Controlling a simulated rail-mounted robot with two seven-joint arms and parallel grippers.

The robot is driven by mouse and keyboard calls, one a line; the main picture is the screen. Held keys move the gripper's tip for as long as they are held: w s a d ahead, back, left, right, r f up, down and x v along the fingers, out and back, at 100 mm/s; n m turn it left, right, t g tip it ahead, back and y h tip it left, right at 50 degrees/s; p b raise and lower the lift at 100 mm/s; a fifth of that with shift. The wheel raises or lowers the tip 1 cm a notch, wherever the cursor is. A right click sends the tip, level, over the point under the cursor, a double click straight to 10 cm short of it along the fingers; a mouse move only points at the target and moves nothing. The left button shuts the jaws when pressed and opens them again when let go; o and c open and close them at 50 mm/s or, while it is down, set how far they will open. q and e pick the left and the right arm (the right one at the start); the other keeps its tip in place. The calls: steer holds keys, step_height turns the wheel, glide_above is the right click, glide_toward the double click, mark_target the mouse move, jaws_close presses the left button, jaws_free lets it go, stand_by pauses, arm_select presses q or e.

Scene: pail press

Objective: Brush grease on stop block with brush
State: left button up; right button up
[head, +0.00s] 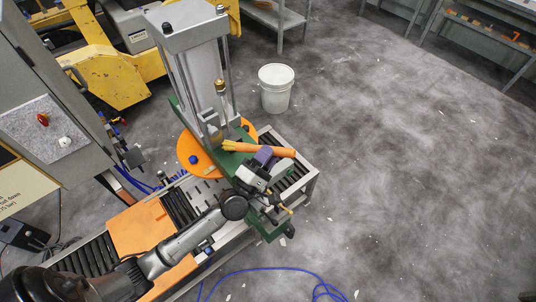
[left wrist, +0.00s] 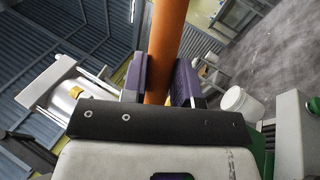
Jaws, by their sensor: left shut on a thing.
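My left gripper (head: 264,155) is shut on the orange handle of the brush (head: 283,152). The brush lies roughly level, with its yellow bristle end pointing left towards the foot of the press column. The bristles overlap the green press frame (head: 222,158) in the head view; whether they touch anything I cannot tell. In the left wrist view the orange brush handle (left wrist: 166,40) stands between the purple finger pads, and the bristles are out of sight. I cannot pick out the stop block with certainty. My right gripper is not in view.
The press (head: 193,75) stands above an orange disc (head: 190,168) beside a roller conveyor (head: 95,258). A white pail (head: 276,88) stands on the floor behind. A grey control cabinet (head: 45,110) is at the left. Blue hose (head: 275,269) lies in front. The right floor is clear.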

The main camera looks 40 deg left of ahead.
arm_select(q)
steer(key=shift+w+a, duration=0.15)
steer(key=shift+a, duration=0.3)
steer(key=shift+d, duration=0.1)
stand_by(2.4)
